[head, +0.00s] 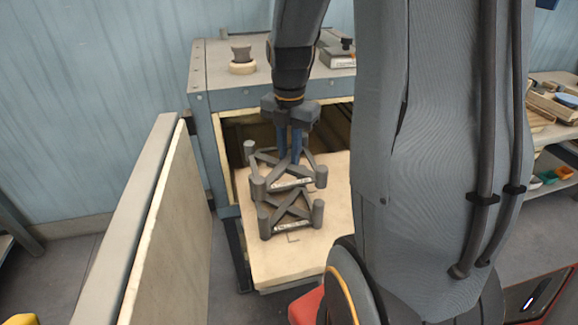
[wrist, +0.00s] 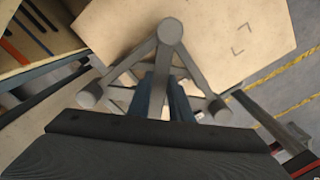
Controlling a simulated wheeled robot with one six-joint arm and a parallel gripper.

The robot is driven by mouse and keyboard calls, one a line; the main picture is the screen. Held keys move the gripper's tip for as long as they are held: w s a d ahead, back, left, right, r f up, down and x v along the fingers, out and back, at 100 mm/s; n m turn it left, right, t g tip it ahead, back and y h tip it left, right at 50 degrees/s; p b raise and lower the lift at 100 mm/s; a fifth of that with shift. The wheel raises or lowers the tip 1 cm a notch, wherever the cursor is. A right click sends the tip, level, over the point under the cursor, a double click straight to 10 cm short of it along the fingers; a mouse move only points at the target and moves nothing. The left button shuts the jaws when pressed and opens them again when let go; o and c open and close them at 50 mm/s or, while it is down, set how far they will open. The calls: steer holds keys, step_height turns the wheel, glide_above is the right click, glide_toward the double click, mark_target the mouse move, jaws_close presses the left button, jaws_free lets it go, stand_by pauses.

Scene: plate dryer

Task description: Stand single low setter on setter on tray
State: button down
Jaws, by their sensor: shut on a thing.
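My gripper (head: 290,158) points down and is shut on the crossing bars of a grey setter (head: 258,188), a low frame with round corner posts and a pale label. In the wrist view the held setter (wrist: 170,32) spreads around the blue fingers (wrist: 166,102). A second grey setter (head: 264,222) of similar look stands on the pale tray (head: 262,268), just below and in front of the held one in the head view. The held setter hides its rear part. I cannot tell whether the two touch. The tray also shows in the wrist view (wrist: 215,22).
The tray juts from the opening of a grey metal dryer (head: 205,150). A thick open door (head: 150,230) stands to the left. A round knob-like piece (head: 242,60) and a small box (head: 338,58) sit on the dryer top. Corner marks (wrist: 241,39) show on bare tray.

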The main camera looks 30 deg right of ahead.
mark_target(289, 160)
steer(key=shift+f+p, duration=0.4)
steer(key=shift+f, duration=1.8)
steer(key=shift+f, duration=0.6)
steer(key=c, duration=1.6)
jaws_free()
steer(key=shift+r, duration=0.1)
step_height(289, 160, up, 13)
steer(key=shift+r+b, duration=0.1)
steer(key=shift+b, duration=1.1)
